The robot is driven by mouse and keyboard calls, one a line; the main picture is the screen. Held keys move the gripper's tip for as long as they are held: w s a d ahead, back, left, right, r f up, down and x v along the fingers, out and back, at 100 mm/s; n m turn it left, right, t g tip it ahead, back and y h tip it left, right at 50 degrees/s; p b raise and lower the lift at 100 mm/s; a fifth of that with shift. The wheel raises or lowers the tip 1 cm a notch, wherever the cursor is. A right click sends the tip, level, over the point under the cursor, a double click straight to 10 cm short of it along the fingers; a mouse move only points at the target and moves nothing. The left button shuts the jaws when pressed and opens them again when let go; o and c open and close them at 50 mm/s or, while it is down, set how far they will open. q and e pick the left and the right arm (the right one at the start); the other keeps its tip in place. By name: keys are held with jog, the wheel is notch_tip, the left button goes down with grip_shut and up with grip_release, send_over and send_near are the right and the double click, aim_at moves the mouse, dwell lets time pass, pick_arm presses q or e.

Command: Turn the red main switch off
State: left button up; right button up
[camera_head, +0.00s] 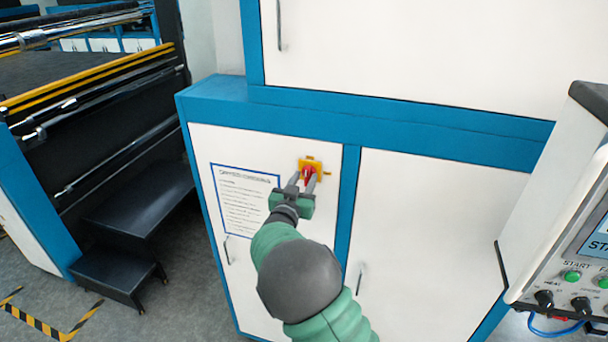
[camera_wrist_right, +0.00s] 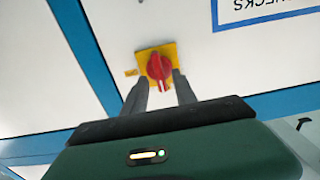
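The red main switch (camera_head: 308,173) sits on a yellow plate (camera_head: 317,163) on the white cabinet door. In the right wrist view the red knob (camera_wrist_right: 158,66) shows whole on its yellow plate (camera_wrist_right: 142,56), with a white mark at its lower end. My right gripper (camera_head: 301,180) is in front of the switch. Its two dark fingers (camera_wrist_right: 160,88) are apart, one on each side of the knob's lower end in the wrist view. I cannot tell whether they touch the knob. No left gripper shows.
A printed notice (camera_head: 245,200) is on the same door, left of the switch. The cabinet has a blue frame (camera_head: 350,112) and door handles. A control panel (camera_head: 570,270) stands at the right. Black steps (camera_head: 120,270) and a roller machine (camera_head: 90,110) are at the left.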

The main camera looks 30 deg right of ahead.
jog(key=shift+w+d+f, duration=0.2)
jog(key=shift+w+d, duration=0.1)
jog(key=shift+w, duration=0.05)
jog(key=shift+c, duration=0.6)
grip_shut()
